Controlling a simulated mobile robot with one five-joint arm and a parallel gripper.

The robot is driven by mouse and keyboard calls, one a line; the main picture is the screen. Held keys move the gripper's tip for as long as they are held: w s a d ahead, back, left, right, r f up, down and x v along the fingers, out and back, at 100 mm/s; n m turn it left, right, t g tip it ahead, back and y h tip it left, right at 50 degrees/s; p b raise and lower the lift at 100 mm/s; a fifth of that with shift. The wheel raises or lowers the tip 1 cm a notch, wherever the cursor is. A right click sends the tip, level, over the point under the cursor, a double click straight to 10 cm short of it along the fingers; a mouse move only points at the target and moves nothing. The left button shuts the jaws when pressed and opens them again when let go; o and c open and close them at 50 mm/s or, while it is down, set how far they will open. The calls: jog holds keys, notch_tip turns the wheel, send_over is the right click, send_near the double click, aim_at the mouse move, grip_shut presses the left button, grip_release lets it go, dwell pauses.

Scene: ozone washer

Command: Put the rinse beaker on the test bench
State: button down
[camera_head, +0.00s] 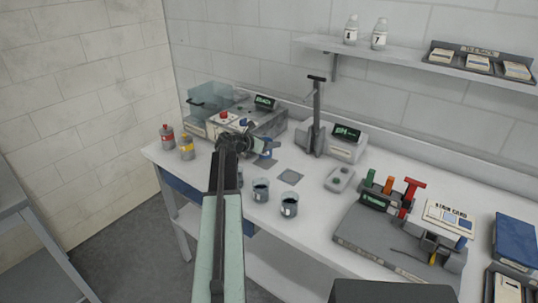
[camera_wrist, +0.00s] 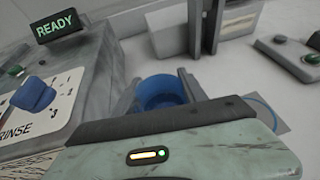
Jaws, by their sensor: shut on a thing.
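My gripper (camera_head: 266,147) is over the white bench (camera_head: 322,225), just in front of the grey washer. In the wrist view its fingers (camera_wrist: 160,88) stand on either side of a blue beaker (camera_wrist: 158,96), shut on it. The beaker seems upright; its lower part is hidden by my gripper body. In the head view a little blue shows under the fingers, and the held beaker is mostly hidden. I cannot read a label on it. Two other dark beakers, one left (camera_head: 261,190) and one right (camera_head: 289,206), stand nearer the front edge.
The washer (camera_head: 262,118) has a READY display and a RINSE dial. A grey square pad (camera_head: 290,177) lies bare right of my gripper. A post stand (camera_head: 316,125), display box (camera_head: 346,146) and button box (camera_head: 340,179) stand further right.

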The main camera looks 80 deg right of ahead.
notch_tip(320, 180, down, 4)
jog(key=b, duration=0.2)
jog(key=shift+r+b, duration=0.2)
jog(key=shift+b, duration=0.2)
jog(key=shift+r, duration=0.2)
jog(key=shift+f, duration=0.1)
jog(key=c, duration=0.6)
grip_release()
jog(key=shift+c, duration=0.2)
jog(key=p+v, duration=0.5)
jog(key=v, duration=0.7)
